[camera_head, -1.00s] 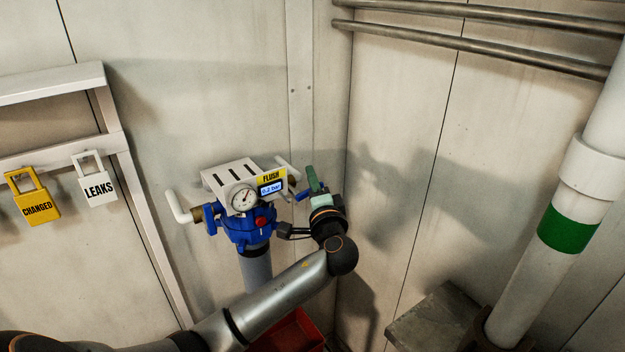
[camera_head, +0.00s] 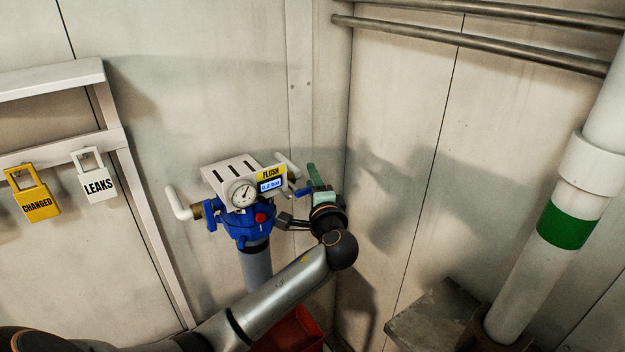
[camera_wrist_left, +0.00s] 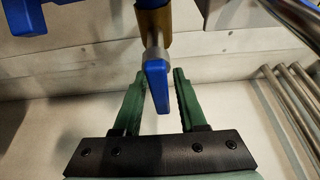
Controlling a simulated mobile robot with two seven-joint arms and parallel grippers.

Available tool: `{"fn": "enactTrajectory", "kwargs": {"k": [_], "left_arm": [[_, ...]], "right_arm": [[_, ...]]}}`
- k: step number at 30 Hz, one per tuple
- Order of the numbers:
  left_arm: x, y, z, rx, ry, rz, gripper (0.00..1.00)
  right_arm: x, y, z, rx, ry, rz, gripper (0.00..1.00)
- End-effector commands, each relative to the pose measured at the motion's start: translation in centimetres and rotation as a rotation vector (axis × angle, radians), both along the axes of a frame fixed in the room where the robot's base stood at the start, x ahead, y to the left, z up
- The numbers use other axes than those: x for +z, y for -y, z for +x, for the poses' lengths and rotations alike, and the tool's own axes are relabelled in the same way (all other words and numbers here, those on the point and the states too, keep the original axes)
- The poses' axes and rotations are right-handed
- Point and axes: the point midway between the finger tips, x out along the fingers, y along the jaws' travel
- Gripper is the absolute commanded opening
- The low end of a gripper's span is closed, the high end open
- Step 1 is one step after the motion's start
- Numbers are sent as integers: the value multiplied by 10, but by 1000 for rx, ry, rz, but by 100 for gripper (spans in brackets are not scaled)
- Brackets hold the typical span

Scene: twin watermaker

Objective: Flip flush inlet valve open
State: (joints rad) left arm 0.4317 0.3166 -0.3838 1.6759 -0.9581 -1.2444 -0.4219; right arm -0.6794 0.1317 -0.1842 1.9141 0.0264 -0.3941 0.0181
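The flush unit has a blue filter head (camera_head: 248,228) with a gauge (camera_head: 242,194), a small display and a yellow FLUSH label (camera_head: 271,173). A blue valve handle (camera_head: 303,191) sits on its right side. In the left wrist view this handle (camera_wrist_left: 156,88) hangs down from a metal stem on a brass fitting (camera_wrist_left: 154,25). My left gripper (camera_wrist_left: 156,78) is open, with one green finger on each side of the handle and gaps visible. In the head view my left gripper (camera_head: 315,178) is at the unit's right side. My right gripper is not in view.
A second blue handle (camera_head: 209,213) is on the unit's left side by a white pipe (camera_head: 178,204). A white rack with yellow and white tags (camera_head: 98,186) stands left. A red container (camera_head: 290,332) is below my arm. A white pipe with a green band (camera_head: 566,227) stands right.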

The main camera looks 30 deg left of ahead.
Motion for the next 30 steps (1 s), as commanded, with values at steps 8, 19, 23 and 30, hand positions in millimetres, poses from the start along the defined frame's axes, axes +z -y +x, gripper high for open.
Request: {"fn": "enactTrajectory", "kwargs": {"k": [8, 19, 23, 30], "left_arm": [[1, 0, 0, 0, 3, 0, 48], [-2, 38, -37, -4, 4, -6, 48], [-2, 58, -58, -3, 2, -5, 48], [0, 83, -83, -2, 1, -1, 48]], "right_arm": [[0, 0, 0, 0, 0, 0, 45], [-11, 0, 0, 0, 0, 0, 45], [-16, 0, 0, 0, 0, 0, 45], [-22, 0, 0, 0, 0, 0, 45]]}}
